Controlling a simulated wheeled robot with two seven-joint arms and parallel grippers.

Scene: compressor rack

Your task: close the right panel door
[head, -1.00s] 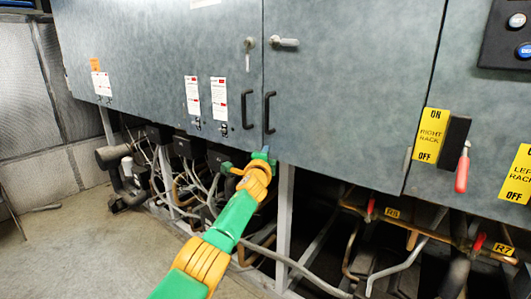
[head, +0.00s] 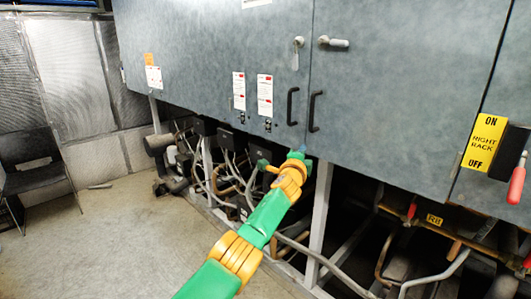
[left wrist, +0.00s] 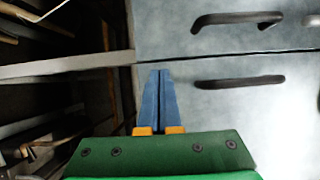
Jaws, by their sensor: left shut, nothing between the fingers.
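The right panel door (head: 405,95) is a large blue-grey panel with a black handle (head: 314,110) near its left edge and a light turn latch above. It looks almost flush with the left panel door (head: 215,60); I cannot tell if a small gap is left. In the left wrist view the right door (left wrist: 170,25) is at the top and the left door (left wrist: 260,110) below, with a thin seam between. My left gripper (head: 300,151) is at the lower edge of the doors near the seam. Its blue fingers (left wrist: 160,75) are together and empty, below both handles. My right gripper is out of view.
Below the doors is an open bay with pipes and a grey upright post (head: 318,225) close to my left gripper. A red-handled switch (head: 517,180) sticks out at the right beside a yellow label (head: 484,142). The floor (head: 120,240) at left is mostly clear; a dark chair (head: 35,165) stands there.

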